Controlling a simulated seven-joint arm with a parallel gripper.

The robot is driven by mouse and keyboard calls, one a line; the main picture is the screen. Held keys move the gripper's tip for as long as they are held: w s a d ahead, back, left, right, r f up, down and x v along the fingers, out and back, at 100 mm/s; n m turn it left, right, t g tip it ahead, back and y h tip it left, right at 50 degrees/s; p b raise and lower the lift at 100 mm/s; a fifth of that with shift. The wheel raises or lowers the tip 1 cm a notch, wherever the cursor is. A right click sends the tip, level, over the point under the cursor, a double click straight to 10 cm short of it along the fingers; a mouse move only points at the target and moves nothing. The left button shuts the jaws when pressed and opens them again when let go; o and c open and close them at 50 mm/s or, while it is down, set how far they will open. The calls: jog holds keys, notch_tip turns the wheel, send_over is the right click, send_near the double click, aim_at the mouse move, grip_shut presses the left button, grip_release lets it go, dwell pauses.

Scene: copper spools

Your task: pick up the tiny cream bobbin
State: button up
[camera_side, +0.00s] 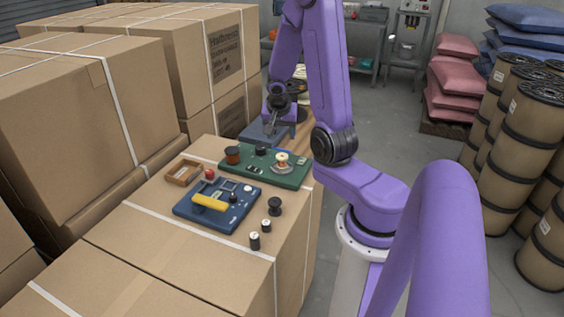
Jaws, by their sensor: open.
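A small cream spool (282,159) stands on a pale round dish (281,169) at the right part of the green board (292,178). Two tiny dark bobbins with whitish tops, one nearer (254,241) and one behind it (266,226), stand on the carton at the front right. I cannot tell for sure which of these is the tiny cream bobbin. My gripper (270,128) is open, small in view, behind the green board and over a grey-blue surface (258,137). It is apart from all the spools, and nothing shows between its fingers.
A blue tray (188,214) holds a yellow bar (210,202) and small parts. A copper-brown spool (232,155) and a black spool (260,149) stand on the green board. A wooden frame (182,173), a red piece (210,175) and a black spool (275,206) lie around. Tall cartons (85,100) wall the left.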

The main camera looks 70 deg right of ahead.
send_near(282, 156)
jog(key=shift+x, duration=5.15)
jog(key=c, duration=1)
jog(key=shift+r, duration=0.1)
jog(key=shift+c, duration=0.2)
jog(key=shift+r, duration=4.85)
